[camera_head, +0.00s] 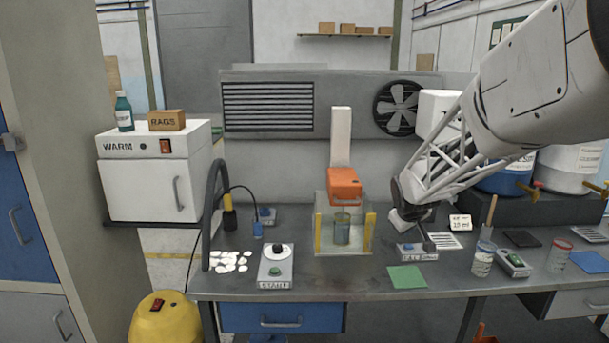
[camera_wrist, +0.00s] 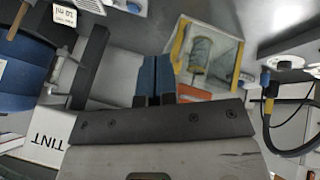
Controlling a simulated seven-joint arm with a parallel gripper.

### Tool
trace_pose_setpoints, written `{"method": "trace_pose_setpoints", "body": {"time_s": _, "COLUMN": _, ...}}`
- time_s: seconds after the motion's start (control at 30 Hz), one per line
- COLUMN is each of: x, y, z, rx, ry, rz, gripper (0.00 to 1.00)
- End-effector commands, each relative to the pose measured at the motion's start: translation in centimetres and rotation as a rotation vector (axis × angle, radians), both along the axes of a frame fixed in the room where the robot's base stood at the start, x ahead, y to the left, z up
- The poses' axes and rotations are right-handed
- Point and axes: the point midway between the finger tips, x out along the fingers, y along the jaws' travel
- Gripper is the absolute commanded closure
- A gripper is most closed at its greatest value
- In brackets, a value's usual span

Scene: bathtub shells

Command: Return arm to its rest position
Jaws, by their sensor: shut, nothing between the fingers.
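My white arm reaches in from the upper right in the head view, over the right half of the workbench. My gripper (camera_head: 427,240) points down near a small labelled switch box (camera_head: 410,252), to the right of the orange machine. I cannot tell whether it touches the box. In the wrist view, the two fingers of my gripper (camera_wrist: 155,62) are together with nothing between them.
The orange-headed machine (camera_head: 344,184) with a glass jar (camera_head: 342,230) stands left of my gripper. A beaker with a stick (camera_head: 482,260) and a small card (camera_head: 460,223) stand to the right. Blue and white drums (camera_head: 575,168) are behind. A green mat (camera_head: 407,277) lies in front.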

Motion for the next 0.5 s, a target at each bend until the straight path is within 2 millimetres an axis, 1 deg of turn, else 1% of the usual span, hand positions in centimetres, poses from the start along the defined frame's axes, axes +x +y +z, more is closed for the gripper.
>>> {"method": "trace_pose_setpoints", "body": {"time_s": 0.03, "x": -1.5, "y": 0.5, "z": 0.8, "rx": 0.01, "ry": 0.004, "rz": -0.011, "gripper": 1.0}}
{"method": "trace_pose_setpoints", "body": {"time_s": 0.2, "x": -6.3, "y": 1.8, "z": 2.5, "rx": 0.047, "ry": 0.033, "rz": -0.061, "gripper": 1.0}}
{"method": "trace_pose_setpoints", "body": {"time_s": 0.37, "x": -10.9, "y": 3.1, "z": 3.7, "rx": 0.084, "ry": 0.06, "rz": -0.106, "gripper": 1.0}}
{"method": "trace_pose_setpoints", "body": {"time_s": 0.5, "x": -15.0, "y": 4.2, "z": 4.5, "rx": 0.116, "ry": 0.086, "rz": -0.144, "gripper": 1.0}}
